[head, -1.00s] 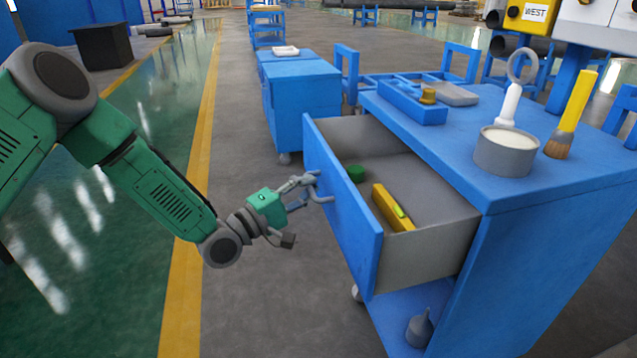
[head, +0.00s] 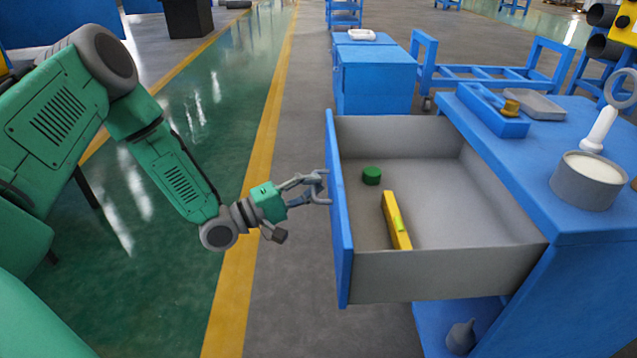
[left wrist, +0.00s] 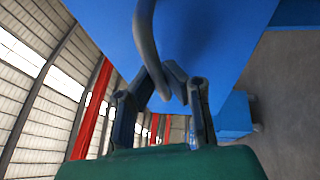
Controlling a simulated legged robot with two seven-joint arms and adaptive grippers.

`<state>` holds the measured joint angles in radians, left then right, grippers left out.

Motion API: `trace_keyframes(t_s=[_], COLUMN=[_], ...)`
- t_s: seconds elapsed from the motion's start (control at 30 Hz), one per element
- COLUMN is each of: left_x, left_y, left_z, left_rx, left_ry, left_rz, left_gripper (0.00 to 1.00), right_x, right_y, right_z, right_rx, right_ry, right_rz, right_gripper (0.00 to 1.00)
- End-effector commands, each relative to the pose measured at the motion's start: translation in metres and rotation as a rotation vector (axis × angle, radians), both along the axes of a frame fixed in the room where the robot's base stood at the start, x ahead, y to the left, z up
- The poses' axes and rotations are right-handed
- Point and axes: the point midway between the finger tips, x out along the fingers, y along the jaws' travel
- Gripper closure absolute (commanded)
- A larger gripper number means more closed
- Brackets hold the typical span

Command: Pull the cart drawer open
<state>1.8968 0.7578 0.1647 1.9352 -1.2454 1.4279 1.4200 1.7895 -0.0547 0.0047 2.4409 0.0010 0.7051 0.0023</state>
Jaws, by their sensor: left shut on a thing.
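The cart drawer (head: 445,272) stands pulled well out of the blue cart (head: 590,285), its grey inside in plain view. A green round piece (head: 371,176) and a yellow bar (head: 396,222) with a green part lie in it. My left gripper (head: 317,188) is at the outer side of the blue drawer front (head: 340,215), shut on the grey drawer handle (head: 326,174). In the left wrist view the curved handle (left wrist: 146,38) runs down between the fingers (left wrist: 165,88) against the blue front. My right gripper is not in view.
On the cart top are a blue tray (head: 490,112), a grey tray (head: 540,105) and a grey can (head: 588,182) with white contents. A grey funnel-like piece (head: 461,336) stands on the lower shelf. Another blue cart (head: 375,80) stands behind. The floor left of the drawer is clear.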

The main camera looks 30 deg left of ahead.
Motion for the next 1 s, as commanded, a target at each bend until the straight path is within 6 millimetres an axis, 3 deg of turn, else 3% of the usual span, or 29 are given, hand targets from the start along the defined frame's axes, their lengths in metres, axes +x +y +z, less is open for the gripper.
trace_keyframes(t_s=[0.17,0.27,0.67,1.0], left_x=[-0.005,-0.005,-0.006,-0.059], left_y=[-0.004,-0.004,0.003,0.037], left_z=[-0.007,-0.007,-0.005,-0.017], left_rx=[0.005,0.004,-0.001,0.0], left_ry=[0.019,0.019,0.008,0.012], left_rz=[-0.015,-0.015,-0.006,-0.004], left_gripper=[1.0,0.69,0.69,0.69], right_x=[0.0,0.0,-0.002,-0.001], right_y=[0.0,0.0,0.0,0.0], right_z=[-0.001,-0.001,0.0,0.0], right_rx=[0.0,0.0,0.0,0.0], right_ry=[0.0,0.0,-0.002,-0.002], right_rz=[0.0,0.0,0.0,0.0], right_gripper=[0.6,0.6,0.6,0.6])
